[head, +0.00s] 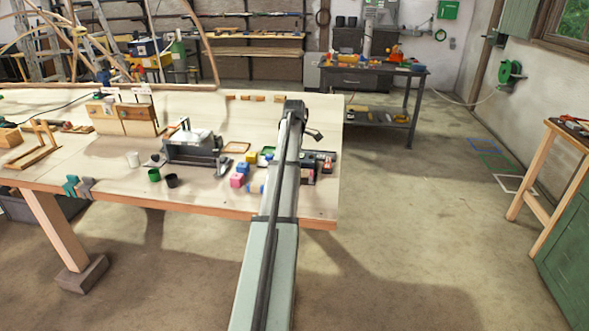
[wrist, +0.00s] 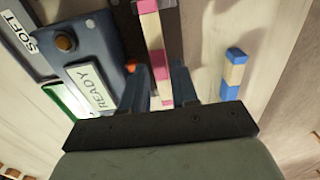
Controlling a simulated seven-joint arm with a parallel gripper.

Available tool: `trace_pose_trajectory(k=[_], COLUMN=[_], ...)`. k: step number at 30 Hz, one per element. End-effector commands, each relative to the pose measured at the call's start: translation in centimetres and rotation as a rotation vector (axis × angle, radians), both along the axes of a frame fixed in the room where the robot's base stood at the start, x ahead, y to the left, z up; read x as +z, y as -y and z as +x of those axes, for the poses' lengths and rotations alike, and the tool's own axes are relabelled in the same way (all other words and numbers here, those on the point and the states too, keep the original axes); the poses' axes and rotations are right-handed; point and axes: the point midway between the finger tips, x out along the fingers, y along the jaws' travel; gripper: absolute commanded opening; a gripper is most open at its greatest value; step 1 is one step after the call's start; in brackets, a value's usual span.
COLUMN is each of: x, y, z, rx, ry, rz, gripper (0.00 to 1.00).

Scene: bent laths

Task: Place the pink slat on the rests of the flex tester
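In the wrist view, the pink slat (wrist: 161,68), banded pink and bare wood, runs from the top edge down between the fingers of my gripper (wrist: 162,88). The two dark fingers stand apart on either side of it, with a gap visible. Its lower end is partly hidden by the gripper body. In the head view, my arm hides the gripper and slat.
In the wrist view, a blue-banded wooden piece (wrist: 235,72) lies to the right. In the head view, a grey apparatus (head: 192,152), small coloured blocks (head: 237,180) and cups (head: 154,175) stand on the workbench (head: 110,182). The bench's right end is close to my arm.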

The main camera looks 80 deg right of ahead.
Motion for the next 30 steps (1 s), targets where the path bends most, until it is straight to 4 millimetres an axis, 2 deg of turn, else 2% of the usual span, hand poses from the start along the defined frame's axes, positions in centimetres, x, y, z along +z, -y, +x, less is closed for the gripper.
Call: trace_pose_trajectory(k=[3, 9, 15, 21, 30], x=[2.6, 6.4, 9.0, 10.1, 10.2], y=[0.2, 0.2, 0.1, 0.1, 0.1], z=[0.0, 0.0, 0.0, 0.0, 0.0], rx=[0.0, 0.0, 0.0, 0.0, 0.0], ry=[0.0, 0.0, 0.0, 0.0, 0.0], rz=[-0.003, -0.003, -0.002, -0.002, -0.002], gripper=[0.29, 0.29, 0.29, 0.29, 0.29])
